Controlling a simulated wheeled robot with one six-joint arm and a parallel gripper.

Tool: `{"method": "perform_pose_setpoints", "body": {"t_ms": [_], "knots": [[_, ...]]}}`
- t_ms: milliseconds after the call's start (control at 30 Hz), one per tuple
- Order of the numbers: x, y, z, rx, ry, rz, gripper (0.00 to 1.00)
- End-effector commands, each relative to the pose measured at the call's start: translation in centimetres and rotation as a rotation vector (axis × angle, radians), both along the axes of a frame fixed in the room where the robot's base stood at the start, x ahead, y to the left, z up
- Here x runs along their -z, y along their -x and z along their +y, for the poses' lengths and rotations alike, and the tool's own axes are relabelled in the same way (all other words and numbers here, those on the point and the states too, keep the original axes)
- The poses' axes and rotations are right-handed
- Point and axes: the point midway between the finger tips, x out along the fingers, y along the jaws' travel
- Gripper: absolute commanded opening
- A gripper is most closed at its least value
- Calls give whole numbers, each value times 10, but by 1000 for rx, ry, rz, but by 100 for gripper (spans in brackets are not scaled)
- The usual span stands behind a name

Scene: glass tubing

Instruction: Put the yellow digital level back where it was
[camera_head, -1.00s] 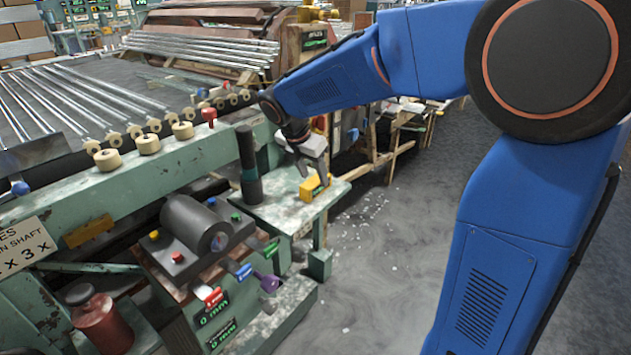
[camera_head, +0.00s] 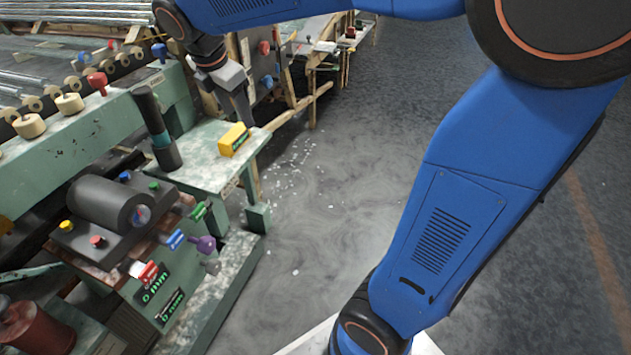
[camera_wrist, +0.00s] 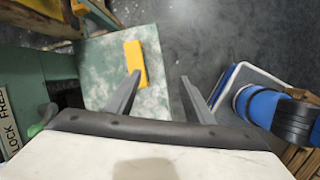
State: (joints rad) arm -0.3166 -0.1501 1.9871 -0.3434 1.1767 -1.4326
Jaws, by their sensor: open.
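The yellow digital level (camera_head: 233,139) is a small yellow block with a dark face. It rests on the pale green, worn shelf (camera_head: 203,166) at the end of the machine. My gripper (camera_head: 241,112) is above and behind the level in the head view, apart from it. In the wrist view the yellow level (camera_wrist: 136,64) lies on the shelf (camera_wrist: 97,62), beyond the tip of the left finger. My gripper (camera_wrist: 158,76) is open there, with nothing between its fingers.
A dark upright cylinder (camera_head: 157,130) stands on the shelf, left of the level. A control box (camera_head: 120,215) with a dark drum and coloured knobs sits lower left. Wooden framing (camera_head: 300,110) stands behind my gripper. The grey floor right of the shelf is open.

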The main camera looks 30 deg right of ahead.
Motion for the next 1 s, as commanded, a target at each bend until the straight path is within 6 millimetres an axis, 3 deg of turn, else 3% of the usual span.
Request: {"method": "perform_pose_setpoints", "body": {"t_ms": [33,300,700,833,1000], "knots": [[-1,18,-11,92,-41,-29,48],[13,101,-48,601,-266,-165,48],[59,214,-73,1360,-605,-314,48],[75,239,-74,1556,-694,-341,48],[87,255,-74,1701,-760,-356,48]]}}
